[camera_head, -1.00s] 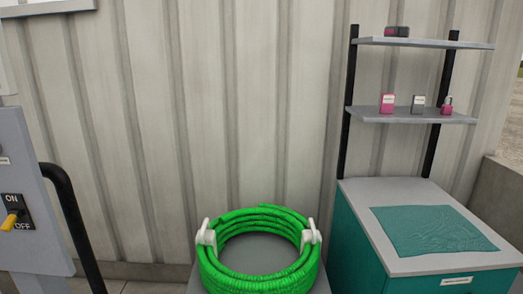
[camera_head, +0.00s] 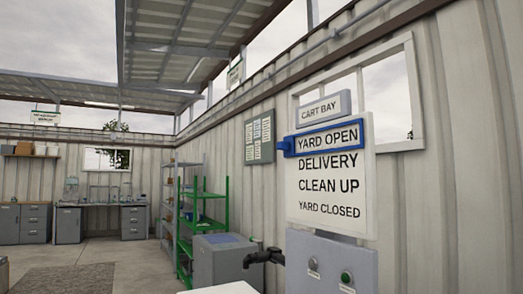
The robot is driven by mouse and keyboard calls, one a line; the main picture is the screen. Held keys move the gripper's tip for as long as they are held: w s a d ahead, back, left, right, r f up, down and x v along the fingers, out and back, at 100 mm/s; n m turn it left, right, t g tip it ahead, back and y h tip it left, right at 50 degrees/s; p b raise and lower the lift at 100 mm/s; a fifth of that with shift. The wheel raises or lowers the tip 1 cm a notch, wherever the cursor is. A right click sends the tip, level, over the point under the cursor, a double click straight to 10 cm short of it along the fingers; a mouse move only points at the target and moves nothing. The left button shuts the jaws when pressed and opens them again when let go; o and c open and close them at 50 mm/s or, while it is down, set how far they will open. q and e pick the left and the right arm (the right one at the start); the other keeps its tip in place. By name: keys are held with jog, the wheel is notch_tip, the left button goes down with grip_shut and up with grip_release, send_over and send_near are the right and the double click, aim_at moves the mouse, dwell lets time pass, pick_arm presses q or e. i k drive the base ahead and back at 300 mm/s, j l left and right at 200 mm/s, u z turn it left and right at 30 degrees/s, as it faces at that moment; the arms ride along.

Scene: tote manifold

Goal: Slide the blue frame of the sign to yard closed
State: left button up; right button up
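A white sign (camera_head: 308,185) stands at the right of the head view, under a small plate that reads CART BAY (camera_head: 323,108). Its lines read YARD OPEN, DELIVERY, CLEAN UP and, lowest, YARD CLOSED (camera_head: 329,210). The blue frame (camera_head: 358,134) surrounds YARD OPEN, the top line. A blue tab (camera_head: 285,146) sticks out from the frame's left side. Nothing covers the sign's front. Neither of my grippers is in view.
A grey panel with a green button (camera_head: 346,278) is below the sign. A black pipe or handle (camera_head: 262,257) juts out to its left. A grey cabinet (camera_head: 222,262) and green shelving (camera_head: 187,225) stand further left. Open floor (camera_head: 118,255) shows at the left.

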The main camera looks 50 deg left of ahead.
aim_at(289, 145)
jog(key=u, duration=1.55)
